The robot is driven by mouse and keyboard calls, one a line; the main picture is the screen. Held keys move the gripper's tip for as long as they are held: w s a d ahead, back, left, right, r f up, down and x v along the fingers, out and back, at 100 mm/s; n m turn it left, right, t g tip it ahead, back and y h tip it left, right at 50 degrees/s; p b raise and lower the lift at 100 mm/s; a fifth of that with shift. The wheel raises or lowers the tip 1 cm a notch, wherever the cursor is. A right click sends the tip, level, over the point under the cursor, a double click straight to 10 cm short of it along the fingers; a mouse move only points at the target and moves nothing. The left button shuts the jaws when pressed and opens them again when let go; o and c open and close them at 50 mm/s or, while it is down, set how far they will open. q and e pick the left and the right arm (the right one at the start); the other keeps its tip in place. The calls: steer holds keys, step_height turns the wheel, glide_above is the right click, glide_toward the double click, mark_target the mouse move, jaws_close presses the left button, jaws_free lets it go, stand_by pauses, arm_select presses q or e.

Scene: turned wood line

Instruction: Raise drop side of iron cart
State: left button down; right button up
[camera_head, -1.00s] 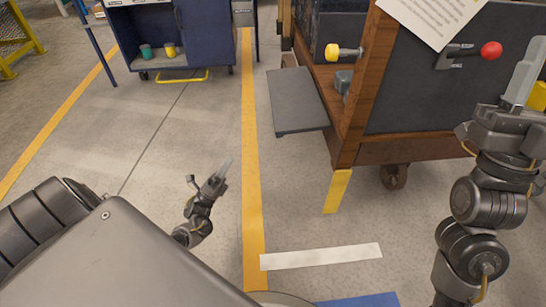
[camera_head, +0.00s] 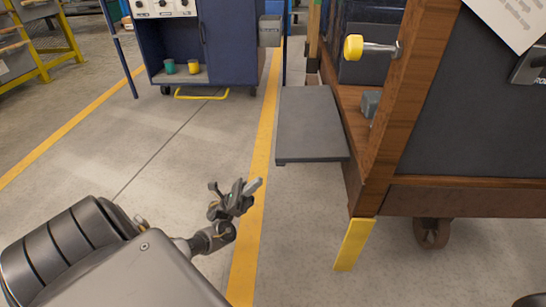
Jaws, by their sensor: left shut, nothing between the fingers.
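The cart (camera_head: 376,160) at the right has a brown wooden frame and dark panels. A flat dark grey panel (camera_head: 312,128) sticks out level from its left side, over the floor; it looks like the lowered drop side. A yellow-ended knob on a metal stem (camera_head: 354,47) juts from the post above. My left gripper (camera_head: 252,189) is shut and empty, low over the yellow floor line, left of and nearer than the panel, touching nothing. My right gripper is out of view.
A blue cabinet (camera_head: 229,55) with a green cup (camera_head: 169,66) and a yellow cup (camera_head: 194,67) stands at the back. A yellow rack (camera_head: 50,50) is at far left. A yellow strip (camera_head: 354,244) is below the cart's corner. The floor between is clear.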

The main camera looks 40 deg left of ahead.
arm_select(q)
steer(key=w+d+r, duration=0.3)
steer(key=d+r, duration=0.1)
steer(key=r, duration=0.6)
steer(key=shift+r+p, duration=0.15)
steer(key=shift+p, duration=0.15)
